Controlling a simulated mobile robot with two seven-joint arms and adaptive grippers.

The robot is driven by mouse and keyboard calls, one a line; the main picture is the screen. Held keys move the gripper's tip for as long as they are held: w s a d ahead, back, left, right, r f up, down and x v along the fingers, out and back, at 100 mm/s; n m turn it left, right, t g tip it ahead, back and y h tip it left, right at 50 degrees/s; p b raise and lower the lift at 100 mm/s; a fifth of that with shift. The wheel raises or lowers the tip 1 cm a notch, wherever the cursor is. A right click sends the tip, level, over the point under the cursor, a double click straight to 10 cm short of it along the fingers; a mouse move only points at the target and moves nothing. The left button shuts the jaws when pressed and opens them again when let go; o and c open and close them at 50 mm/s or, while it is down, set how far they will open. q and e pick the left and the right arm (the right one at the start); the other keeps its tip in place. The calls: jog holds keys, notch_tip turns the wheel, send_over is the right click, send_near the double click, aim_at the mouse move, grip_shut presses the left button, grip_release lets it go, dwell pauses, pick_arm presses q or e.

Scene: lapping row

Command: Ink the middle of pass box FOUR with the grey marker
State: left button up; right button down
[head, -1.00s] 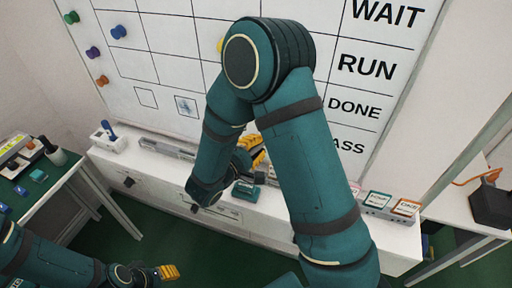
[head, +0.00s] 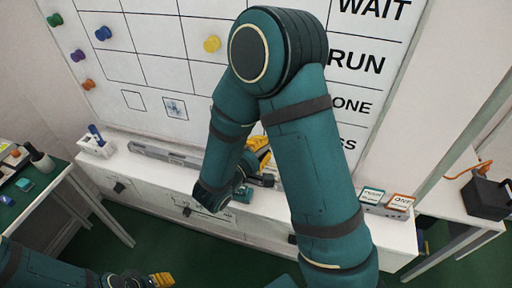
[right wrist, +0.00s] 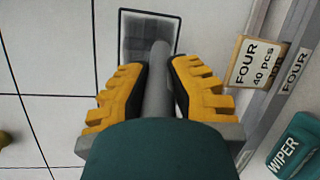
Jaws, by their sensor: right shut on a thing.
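My right gripper (right wrist: 158,90) is shut on the grey marker (right wrist: 157,84), seen in the right wrist view. The marker points at a black-outlined pass box (right wrist: 178,30) on the whiteboard, its far end over the box's lower part. Grey shading shows inside the box. I cannot tell whether the tip touches the board. A card reading FOUR, 40 pcs (right wrist: 248,62) stands beside this box. In the head view my right gripper (head: 258,150) is partly hidden by my arm. My left gripper (head: 160,280) is at the bottom edge, far from the board.
A teal wiper (right wrist: 296,150) lies on the ledge (head: 120,160) below the board. An empty box (head: 133,100) and a blue-smudged box (head: 175,107) show to the left. Coloured magnets, including a yellow one (head: 212,43), sit on the board. Cards (head: 400,202) stand at the ledge's right.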

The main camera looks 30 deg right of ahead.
jog(key=shift+b, duration=0.35)
jog(key=w+a, duration=0.2)
jog(key=w, duration=0.1)
jog(key=shift+w+a+b, duration=0.1)
jog(key=shift+a+b, duration=0.1)
jog(key=shift+b, duration=0.2)
jog(key=s+a+b, duration=0.2)
jog(key=s+a, duration=0.2)
jog(key=shift+a, duration=0.25)
dwell(0.4)
jog(key=shift+a, duration=0.1)
jog(key=shift+s+a+b, duration=0.35)
jog(key=shift+s+a, duration=0.6)
jog(key=shift+a, duration=0.1)
